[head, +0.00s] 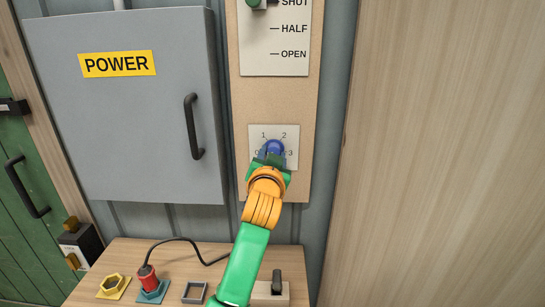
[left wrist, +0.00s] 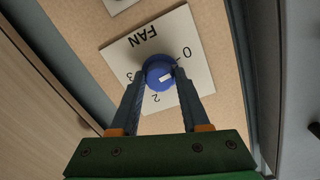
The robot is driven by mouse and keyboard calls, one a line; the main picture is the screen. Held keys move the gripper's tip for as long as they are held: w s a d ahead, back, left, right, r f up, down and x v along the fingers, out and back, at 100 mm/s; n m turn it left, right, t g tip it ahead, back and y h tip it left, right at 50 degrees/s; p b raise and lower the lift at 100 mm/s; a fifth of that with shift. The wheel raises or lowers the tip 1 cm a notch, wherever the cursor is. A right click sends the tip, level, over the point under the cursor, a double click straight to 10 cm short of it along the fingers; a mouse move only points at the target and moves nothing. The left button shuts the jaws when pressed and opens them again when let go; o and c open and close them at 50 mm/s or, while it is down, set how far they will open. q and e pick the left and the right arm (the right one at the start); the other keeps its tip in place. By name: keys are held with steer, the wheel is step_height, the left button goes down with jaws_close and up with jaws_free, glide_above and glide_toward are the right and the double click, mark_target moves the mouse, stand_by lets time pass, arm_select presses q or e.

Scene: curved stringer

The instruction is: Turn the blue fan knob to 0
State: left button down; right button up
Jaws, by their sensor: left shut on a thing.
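The blue fan knob (head: 274,147) sits on a white plate (head: 291,132) marked 0, 1, 2 and 3, on the tan panel. My left gripper (head: 271,160) is at the knob from below and covers part of the dial. In the left wrist view the knob (left wrist: 158,68) is between the two fingers, which are shut on its sides. The plate (left wrist: 194,71) there shows FAN, 0, 2 and 3; the 1 is hidden. A white mark shows on the knob's lower right part in that view; I cannot tell exactly which number it points to. My right gripper is not in view.
A grey POWER cabinet (head: 140,120) with a black handle (head: 193,126) stands left of the panel. Above the knob is a SHUT/HALF/OPEN plate (head: 290,55). Below is a wooden bench (head: 125,262) with a red plug (head: 148,279), sockets and a black switch (head: 277,280).

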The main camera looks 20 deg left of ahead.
arm_select(q)
steer(key=shift+f+n, duration=0.1)
steer(key=shift+n, duration=0.7)
steer(key=shift+c, duration=1.9)
jaws_free()
steer(key=b+v, duration=0.2)
steer(key=v, duration=0.5)
